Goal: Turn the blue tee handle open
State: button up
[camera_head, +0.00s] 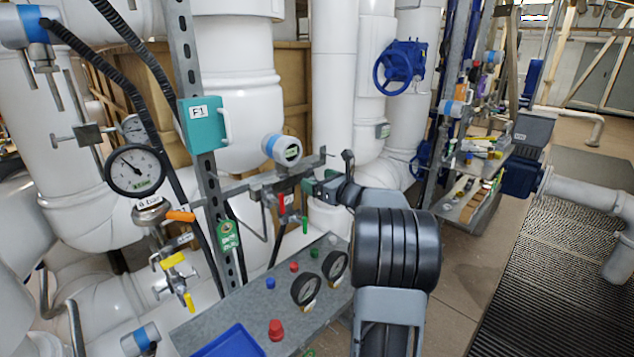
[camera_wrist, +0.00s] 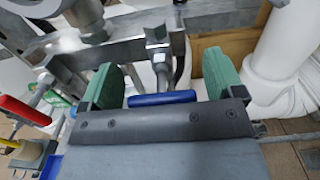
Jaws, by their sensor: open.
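The blue tee handle (camera_wrist: 162,98) shows in the wrist view as a short horizontal bar below a metal valve stem (camera_wrist: 157,50). My gripper (camera_wrist: 160,68) is open, with one green finger pad to the left of the handle and one to the right. The handle lies between the pads, with gaps at both ends, and nothing is gripped. In the head view my gripper (camera_head: 318,185) is at the metal rail with the hanging valves. I cannot make out the blue tee handle there; my gripper and the fittings seem to hide it.
Below is a grey bench (camera_head: 228,307) with gauges, coloured knobs and a blue tray (camera_head: 230,341). A strut post (camera_head: 207,190) stands left. White pipes rise behind.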

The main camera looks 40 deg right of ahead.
jog(key=shift+c, duration=0.2)
jog(key=c, duration=0.9)
jog(key=shift+f, duration=0.15)
jog(key=n+b, duration=0.1)
jog(key=b, duration=0.1)
jog(key=n+b, duration=0.2)
jog(key=b, duration=0.1)
jog(key=shift+a+f, duration=0.1)
jog(key=shift+f, duration=0.2)
jog(key=n+b, duration=0.6)
jog(key=b, duration=0.3)
jog(key=shift+a, duration=0.1)
jog(key=shift+r+n+b, duration=0.1)
jog(key=shift+n+b, duration=4.15)
jog(key=shift+n, duration=0.25)
